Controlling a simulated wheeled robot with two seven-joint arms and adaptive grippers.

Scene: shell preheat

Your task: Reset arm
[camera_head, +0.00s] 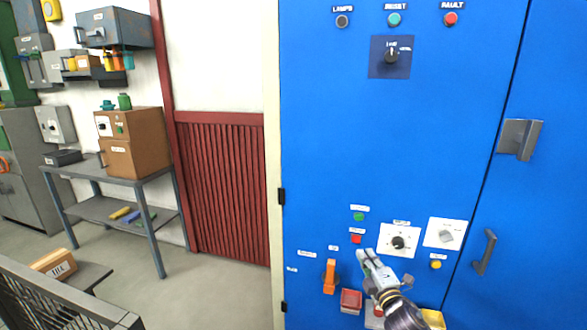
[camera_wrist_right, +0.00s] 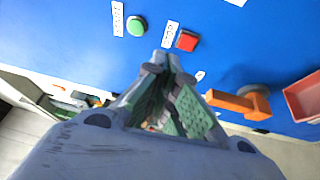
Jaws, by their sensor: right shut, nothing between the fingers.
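My right gripper (camera_head: 366,256) is shut and empty, low in front of the blue cabinet (camera_head: 400,140). Its tips sit just below the red button (camera_head: 356,239) in the head view. In the right wrist view the closed fingertips (camera_wrist_right: 168,62) are close to the red button (camera_wrist_right: 187,40), with the green button (camera_wrist_right: 136,26) farther up and left. I cannot tell whether the tips touch the panel. The cabinet's top row has a teal button (camera_head: 394,19) labelled RESET. My left gripper is not in view.
An orange handle (camera_head: 330,276) and a red box (camera_head: 351,300) stick out beside the gripper. A black knob (camera_head: 398,242) on a white plate is to its right. A grey door handle (camera_head: 484,252) is farther right. A grey table (camera_head: 110,178) stands at left, with open floor before it.

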